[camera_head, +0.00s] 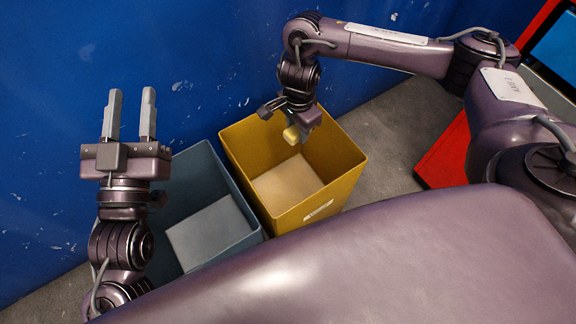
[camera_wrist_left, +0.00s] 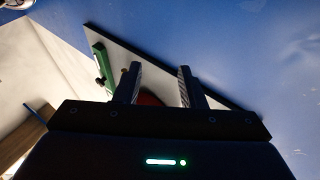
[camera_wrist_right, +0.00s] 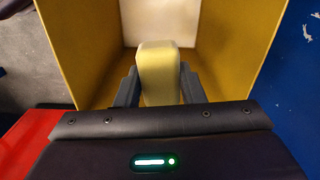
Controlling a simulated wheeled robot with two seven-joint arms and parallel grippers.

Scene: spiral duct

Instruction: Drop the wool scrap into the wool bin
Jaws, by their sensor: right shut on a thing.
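A pale yellow block-like scrap (camera_wrist_right: 158,75) is between the fingers of my right gripper (camera_wrist_right: 158,88), which is shut on it. In the head view the scrap (camera_head: 291,135) hangs at the gripper's tip (camera_head: 290,122), over the opening of the yellow bin (camera_head: 345,165). The yellow bin's walls (camera_wrist_right: 235,45) surround the scrap in the right wrist view, and its pale floor is bare. A small label on the bin's front is too small to read. My left gripper (camera_head: 131,120) is raised, open and empty, pointing up; its fingers (camera_wrist_left: 158,88) stand apart in the left wrist view.
A grey-blue bin (camera_head: 205,165) stands left of the yellow one, with a lighter grey floor. A blue wall (camera_head: 200,60) runs behind both bins. A red cabinet (camera_head: 445,155) with a screen stands at the right. Grey floor (camera_head: 385,130) is free between it and the yellow bin.

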